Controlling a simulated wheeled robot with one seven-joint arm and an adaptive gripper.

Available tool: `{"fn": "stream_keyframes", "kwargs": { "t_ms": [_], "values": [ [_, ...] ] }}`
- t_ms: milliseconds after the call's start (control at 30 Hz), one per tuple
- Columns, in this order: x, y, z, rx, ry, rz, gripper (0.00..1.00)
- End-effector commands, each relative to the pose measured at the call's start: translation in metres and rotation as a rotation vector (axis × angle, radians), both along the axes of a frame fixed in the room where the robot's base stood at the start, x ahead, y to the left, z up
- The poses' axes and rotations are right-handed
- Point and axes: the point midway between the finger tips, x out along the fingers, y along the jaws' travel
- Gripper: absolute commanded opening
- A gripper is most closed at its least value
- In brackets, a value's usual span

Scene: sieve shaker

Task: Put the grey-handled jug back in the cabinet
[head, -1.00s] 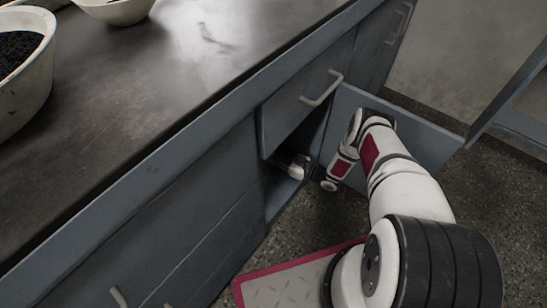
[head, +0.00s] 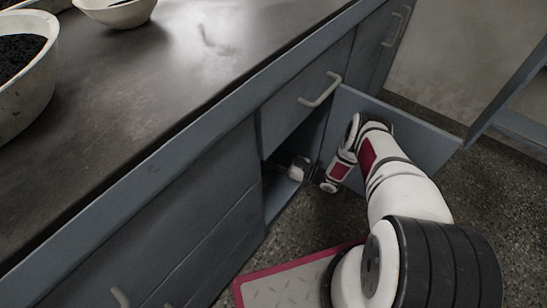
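The cabinet (head: 282,193) stands open below a drawer, with its door (head: 428,142) swung out to the right behind my arm. My arm reaches down to the opening, and my gripper (head: 307,172) is small and dark at its mouth. A small whitish thing (head: 297,171) shows just inside the opening, at the end of my gripper. It may be the jug, but its handle cannot be made out. Whether my fingers are closed on it is too small and shaded to tell. The deeper inside of the cabinet is dark.
A drawer with a bar handle (head: 321,90) sits directly above the opening. The dark worktop (head: 150,100) carries a large bowl of black grains (head: 25,95) and another pale bowl (head: 118,12) at left. Speckled floor is clear below the door.

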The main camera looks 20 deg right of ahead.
Motion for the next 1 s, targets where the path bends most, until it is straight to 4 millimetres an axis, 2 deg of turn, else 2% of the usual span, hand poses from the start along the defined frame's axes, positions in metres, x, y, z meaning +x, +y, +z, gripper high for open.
{"fn": "stream_keyframes", "kwargs": {
  "t_ms": [33, 233, 500, 700, 1000],
  "values": [
    [-0.001, 0.002, -0.011, -0.025, 0.007, -0.006, 0.29],
    [-0.003, -0.001, 0.001, -0.024, 0.008, -0.008, 0.29],
    [-0.043, -0.046, 0.003, -0.022, 0.009, -0.007, 0.29],
    [-0.068, -0.072, 0.004, -0.019, 0.008, -0.005, 0.29],
    [-0.082, -0.088, 0.004, -0.017, 0.006, -0.003, 0.29]
  ]
}}
